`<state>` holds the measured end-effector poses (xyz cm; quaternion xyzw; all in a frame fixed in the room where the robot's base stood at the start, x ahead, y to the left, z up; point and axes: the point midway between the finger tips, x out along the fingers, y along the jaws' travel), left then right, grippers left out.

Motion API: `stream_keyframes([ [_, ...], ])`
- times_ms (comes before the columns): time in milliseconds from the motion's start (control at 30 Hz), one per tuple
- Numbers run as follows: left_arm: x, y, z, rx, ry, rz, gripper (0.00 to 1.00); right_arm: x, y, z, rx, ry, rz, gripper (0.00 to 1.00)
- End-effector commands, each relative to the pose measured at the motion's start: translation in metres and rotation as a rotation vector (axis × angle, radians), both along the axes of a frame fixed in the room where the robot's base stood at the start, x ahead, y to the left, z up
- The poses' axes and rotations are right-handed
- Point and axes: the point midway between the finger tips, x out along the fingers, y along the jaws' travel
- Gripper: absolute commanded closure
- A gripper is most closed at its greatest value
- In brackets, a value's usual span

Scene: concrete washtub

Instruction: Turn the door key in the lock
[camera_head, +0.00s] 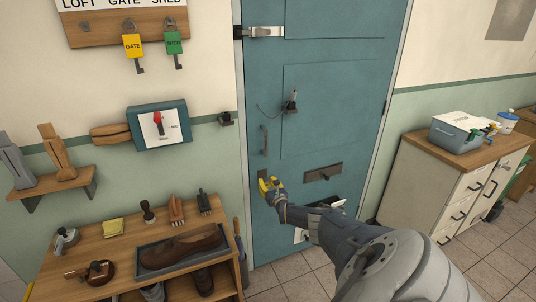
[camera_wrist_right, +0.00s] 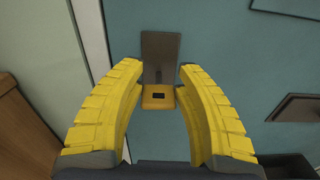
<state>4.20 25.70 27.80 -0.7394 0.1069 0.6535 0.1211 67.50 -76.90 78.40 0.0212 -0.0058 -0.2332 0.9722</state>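The teal door (camera_head: 325,110) stands shut in the head view. Its grey metal lock plate (camera_wrist_right: 160,58) shows upright in the right wrist view, just beyond my fingers. A small orange-yellow key head (camera_wrist_right: 158,102) with a dark mark on its face sits at the plate's lower part. My right gripper (camera_head: 269,186) is at the lock plate, below the door's pull handle (camera_head: 264,140). In the wrist view its yellow fingertips are on both sides of the key head and appear to touch it. The key's shaft and the keyhole are hidden. My left gripper is not in view.
A key board (camera_head: 105,30) holds a yellow GATE tag (camera_head: 133,46) and a green SHED tag (camera_head: 174,43). A wooden bench (camera_head: 75,255) with a shoe and brushes stands left of the door. A cabinet (camera_head: 430,180) stands right. A letter slot (camera_head: 323,172) is right of the lock.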

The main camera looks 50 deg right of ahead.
Motion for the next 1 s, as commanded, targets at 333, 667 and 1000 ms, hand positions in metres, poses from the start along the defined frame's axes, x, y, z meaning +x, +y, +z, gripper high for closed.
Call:
stream_keyframes([
  [333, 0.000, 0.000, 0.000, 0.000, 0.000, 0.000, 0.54, -0.014, 0.006, -0.005, 0.002, 0.004, 0.001, 0.70],
  [667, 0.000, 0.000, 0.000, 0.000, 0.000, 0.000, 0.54, -0.037, 0.019, -0.003, 0.000, 0.003, 0.002, 0.70],
  [1000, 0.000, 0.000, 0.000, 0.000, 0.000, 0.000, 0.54, -0.059, 0.030, -0.001, -0.002, 0.003, 0.001, 0.70],
])
